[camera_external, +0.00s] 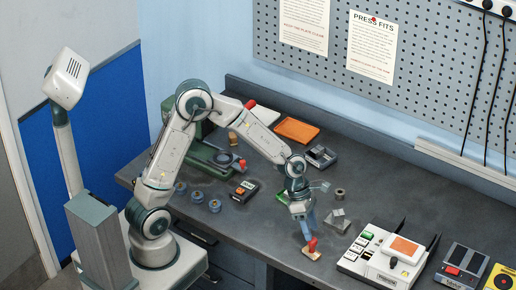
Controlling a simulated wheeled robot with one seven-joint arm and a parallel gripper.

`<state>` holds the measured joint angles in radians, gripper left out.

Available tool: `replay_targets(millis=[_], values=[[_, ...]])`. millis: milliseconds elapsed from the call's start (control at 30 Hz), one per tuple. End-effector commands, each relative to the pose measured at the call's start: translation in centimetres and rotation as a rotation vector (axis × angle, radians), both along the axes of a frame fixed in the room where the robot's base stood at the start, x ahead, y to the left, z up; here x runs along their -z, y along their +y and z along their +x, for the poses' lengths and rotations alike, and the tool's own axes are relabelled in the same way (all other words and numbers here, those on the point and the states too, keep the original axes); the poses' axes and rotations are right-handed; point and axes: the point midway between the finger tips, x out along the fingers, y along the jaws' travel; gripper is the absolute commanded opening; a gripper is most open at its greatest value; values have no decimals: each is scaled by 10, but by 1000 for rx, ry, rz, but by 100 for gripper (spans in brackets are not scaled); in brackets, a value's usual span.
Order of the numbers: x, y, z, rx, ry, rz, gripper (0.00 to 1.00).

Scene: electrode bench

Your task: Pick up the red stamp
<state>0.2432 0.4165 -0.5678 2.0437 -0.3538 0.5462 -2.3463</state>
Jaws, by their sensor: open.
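The red stamp (313,243) stands upright near the front edge of the bench, on or against a small tan block or base (312,254). My gripper (306,232) is open and points down just above and beside the stamp, very close to it. Part of the stamp's left side is covered by my gripper. At this size I cannot tell whether the fingers touch the stamp or stand around it.
A white device with an orange top (404,247) stands right of the stamp. A small clear block (339,218) lies behind it. Several blue rolls (198,197) and a black box with an orange top (244,190) lie left. An orange tray (297,131) is at the back.

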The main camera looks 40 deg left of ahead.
Motion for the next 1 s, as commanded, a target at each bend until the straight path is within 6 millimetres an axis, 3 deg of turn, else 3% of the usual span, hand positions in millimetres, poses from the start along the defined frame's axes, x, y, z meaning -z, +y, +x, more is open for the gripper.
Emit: replay_targets(millis=[167, 600, 900, 1000], values=[[7, -3, -1, 1, 1, 1, 52], [49, -18, -5, 2, 1, 0, 52], [52, -19, -5, 0, -2, -1, 52], [52, -19, -5, 0, -2, -1, 27]])
